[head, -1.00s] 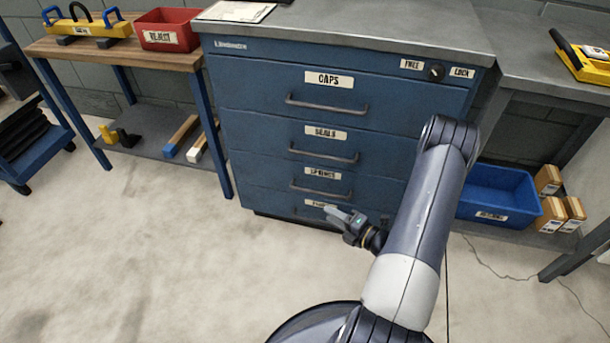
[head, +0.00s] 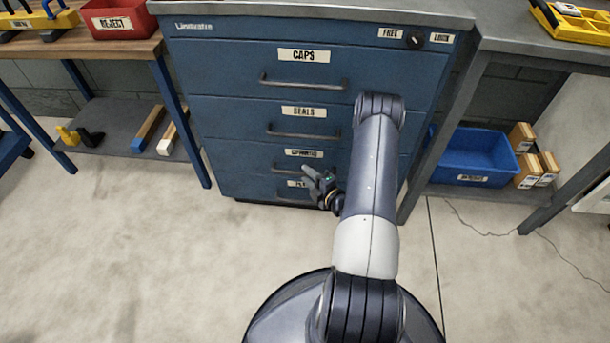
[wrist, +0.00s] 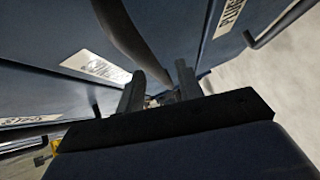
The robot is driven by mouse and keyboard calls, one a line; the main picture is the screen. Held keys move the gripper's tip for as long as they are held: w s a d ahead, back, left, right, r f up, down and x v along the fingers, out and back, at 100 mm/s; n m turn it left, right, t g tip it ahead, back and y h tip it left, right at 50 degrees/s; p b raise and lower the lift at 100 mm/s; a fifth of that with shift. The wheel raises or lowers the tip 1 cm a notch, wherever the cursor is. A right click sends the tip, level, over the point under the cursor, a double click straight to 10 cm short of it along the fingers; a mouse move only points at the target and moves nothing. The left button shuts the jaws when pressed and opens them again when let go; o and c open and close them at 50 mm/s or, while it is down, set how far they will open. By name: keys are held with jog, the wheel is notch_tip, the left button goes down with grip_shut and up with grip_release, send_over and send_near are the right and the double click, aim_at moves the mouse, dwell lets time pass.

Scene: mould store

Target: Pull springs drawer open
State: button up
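The springs drawer (head: 250,160) is the third one down in the blue cabinet, and its face looks flush with the others. Its label (head: 304,153) is small and blurred; a white label (wrist: 95,68) also shows in the wrist view. My gripper (head: 311,176) is at the right part of the drawer's handle (head: 285,169), hiding that end. In the wrist view the dark handle bar (wrist: 135,40) runs down towards the space between my two fingers (wrist: 160,85). The fingers are apart, with gaps visible beside the bar. Contact cannot be told.
The caps drawer (head: 225,65) and seals drawer (head: 225,115) are above, and the plugs drawer (head: 240,188) is below. A lock knob (head: 415,39) is at the top right. A blue bin (head: 470,160) stands right. The floor in front is clear.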

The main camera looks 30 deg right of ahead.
jog(key=shift+x, duration=1)
grip_shut()
